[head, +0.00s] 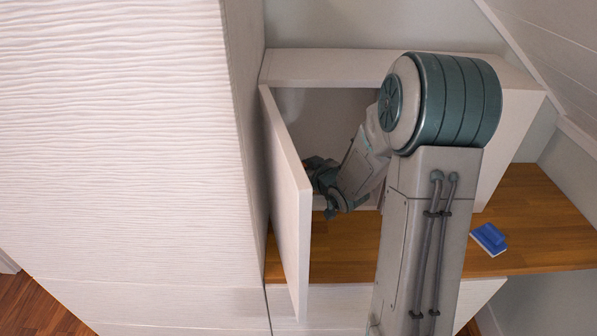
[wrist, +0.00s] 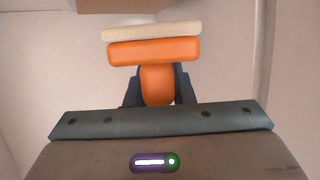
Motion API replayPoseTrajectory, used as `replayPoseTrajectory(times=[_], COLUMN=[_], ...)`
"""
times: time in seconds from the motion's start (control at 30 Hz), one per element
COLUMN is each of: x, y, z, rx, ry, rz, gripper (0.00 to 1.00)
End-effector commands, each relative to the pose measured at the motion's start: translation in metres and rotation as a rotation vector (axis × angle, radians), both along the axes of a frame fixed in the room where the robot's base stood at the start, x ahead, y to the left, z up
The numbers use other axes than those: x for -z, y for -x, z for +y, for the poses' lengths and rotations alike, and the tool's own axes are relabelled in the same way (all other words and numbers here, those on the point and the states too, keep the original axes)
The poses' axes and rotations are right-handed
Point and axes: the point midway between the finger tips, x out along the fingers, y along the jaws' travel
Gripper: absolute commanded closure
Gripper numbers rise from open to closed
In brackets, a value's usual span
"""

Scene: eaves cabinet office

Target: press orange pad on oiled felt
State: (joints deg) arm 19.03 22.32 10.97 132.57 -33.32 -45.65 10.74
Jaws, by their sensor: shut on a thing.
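The orange pad (wrist: 153,53) shows in the wrist view, with a beige layer (wrist: 151,32) along its far face. Its orange handle sits between the dark fingers of my gripper (wrist: 157,86), which is shut on it. In the head view my gripper (head: 323,180) is inside the open white cabinet, partly behind the door's edge; the pad cannot be made out there. I cannot identify the oiled felt in either view. A brown surface (wrist: 120,5) shows at the top edge of the wrist view, beyond the pad; I cannot tell what it is.
The cabinet door (head: 288,200) stands open to the left of my arm. A tall white textured panel (head: 120,150) fills the left. The sloped ceiling comes down at right.

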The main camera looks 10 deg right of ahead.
Motion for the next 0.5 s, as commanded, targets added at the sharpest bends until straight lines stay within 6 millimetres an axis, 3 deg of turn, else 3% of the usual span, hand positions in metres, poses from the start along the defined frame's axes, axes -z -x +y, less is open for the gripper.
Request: replayPoseTrajectory(times=[0.37, 0.5], x=[0.002, 0.019], y=[-0.034, -0.033], z=[-0.006, -0.006], rx=[-0.001, -0.001], ry=[0.0, 0.0], rz=[0.001, 0.0], gripper=[0.97, 0.97])
